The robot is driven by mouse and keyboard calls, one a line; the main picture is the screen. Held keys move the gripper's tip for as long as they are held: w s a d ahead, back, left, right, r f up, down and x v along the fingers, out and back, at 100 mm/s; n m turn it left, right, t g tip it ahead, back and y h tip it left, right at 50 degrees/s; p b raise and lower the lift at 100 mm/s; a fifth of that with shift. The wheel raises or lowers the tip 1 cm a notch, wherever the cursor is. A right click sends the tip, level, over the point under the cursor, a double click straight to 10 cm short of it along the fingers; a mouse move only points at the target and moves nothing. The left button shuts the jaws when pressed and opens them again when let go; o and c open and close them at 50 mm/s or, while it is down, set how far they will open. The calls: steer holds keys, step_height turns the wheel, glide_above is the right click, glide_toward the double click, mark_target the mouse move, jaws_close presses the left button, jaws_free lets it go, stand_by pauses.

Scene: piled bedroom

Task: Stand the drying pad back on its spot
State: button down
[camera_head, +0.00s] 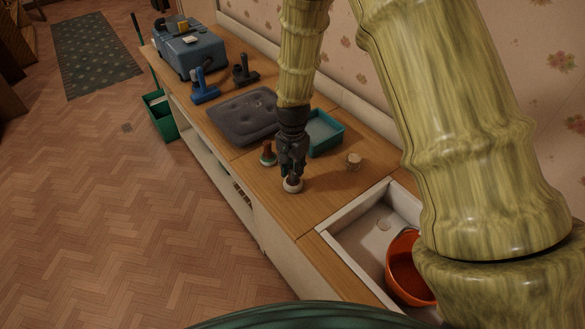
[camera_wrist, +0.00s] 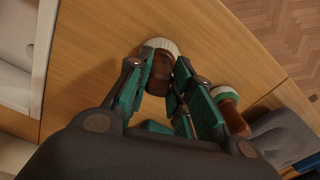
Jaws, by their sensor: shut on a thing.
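The drying pad appears to be the small tool with a brown handle and a white round base (camera_head: 292,186). My gripper (camera_head: 291,170) points down and is shut on its handle. In the wrist view, the white base (camera_wrist: 160,45) shows beyond the fingertips (camera_wrist: 156,70), with the brown handle between the fingers. The tool looks about upright, on or just above the wooden counter (camera_head: 262,190); I cannot tell whether it touches. A similar tool with a brown handle and green base (camera_head: 268,155) stands to its left, and also shows in the wrist view (camera_wrist: 226,95).
A dark grey cushioned mat (camera_head: 240,117) lies farther left. A white basin (camera_head: 350,235) at right holds an orange bowl (camera_head: 402,243). The counter between gripper and basin is clear.

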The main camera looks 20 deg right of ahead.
steer(key=c, duration=1.2)
jaws_free()
steer(key=shift+r+p, duration=3)
steer(key=shift+r, duration=1)
